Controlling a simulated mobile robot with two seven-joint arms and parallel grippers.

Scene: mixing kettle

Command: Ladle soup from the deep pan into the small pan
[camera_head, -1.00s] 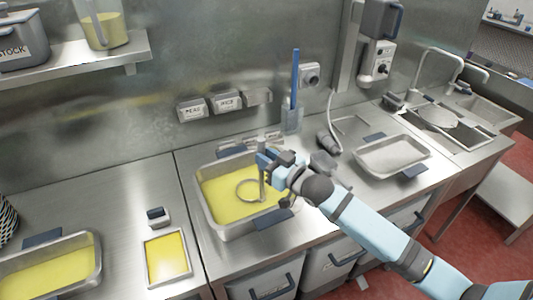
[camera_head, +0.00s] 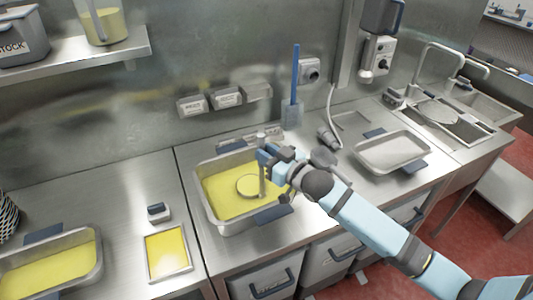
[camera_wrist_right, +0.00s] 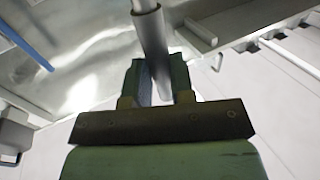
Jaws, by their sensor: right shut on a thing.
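The deep pan (camera_head: 208,212) stands in the middle of the counter and holds yellow soup. A ladle has its round bowl (camera_head: 249,186) at the soup surface inside this pan, with dull yellow showing in the bowl. Its handle (camera_head: 262,181) rises upright. My right gripper (camera_head: 266,158) is above the pan, shut on the ladle handle. The wrist view shows the grey handle (camera_wrist_right: 150,40) between the fingers (camera_wrist_right: 158,85). A small rectangular pan (camera_head: 150,266) with yellow contents lies left of the deep pan. My left gripper is not in view.
Another pan (camera_head: 97,255) of yellow soup stands at the far left. A shallow grey pan (camera_head: 392,152) is to the right, near the sink (camera_head: 440,115). A blue-handled tool (camera_head: 294,90) stands against the wall. Bare counter (camera_head: 110,200) lies behind the left pans.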

